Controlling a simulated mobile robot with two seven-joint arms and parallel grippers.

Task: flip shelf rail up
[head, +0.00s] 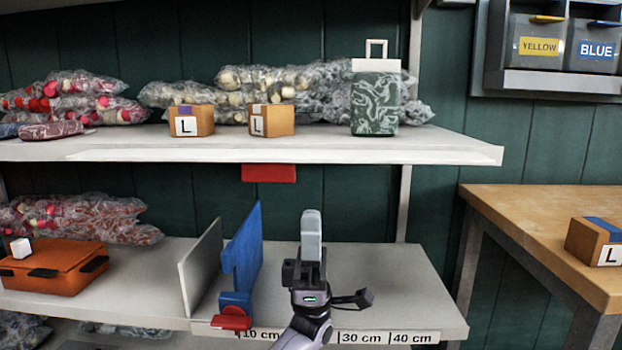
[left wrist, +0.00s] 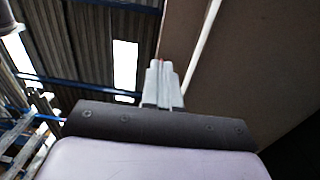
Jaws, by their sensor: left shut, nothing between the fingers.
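The upper shelf (head: 150,147) has a pale strip along its front edge, which looks like the rail (head: 350,156); I cannot tell its angle clearly. A red tab (head: 268,173) hangs below this edge, left of my left gripper. My left gripper (head: 311,218) points up with its fingers shut and empty, below the upper shelf edge and apart from it in the head view. In the left wrist view the shut fingers (left wrist: 161,85) point up, with a small red spot just beyond their tips. My right gripper is out of view.
Above are two L-marked boxes (head: 191,121) (head: 271,120), a green patterned container (head: 376,103) and bagged goods. The lower shelf (head: 385,280) holds a blue divider (head: 243,255), grey panel (head: 201,268) and orange case (head: 50,266). A wooden table (head: 540,213) stands right.

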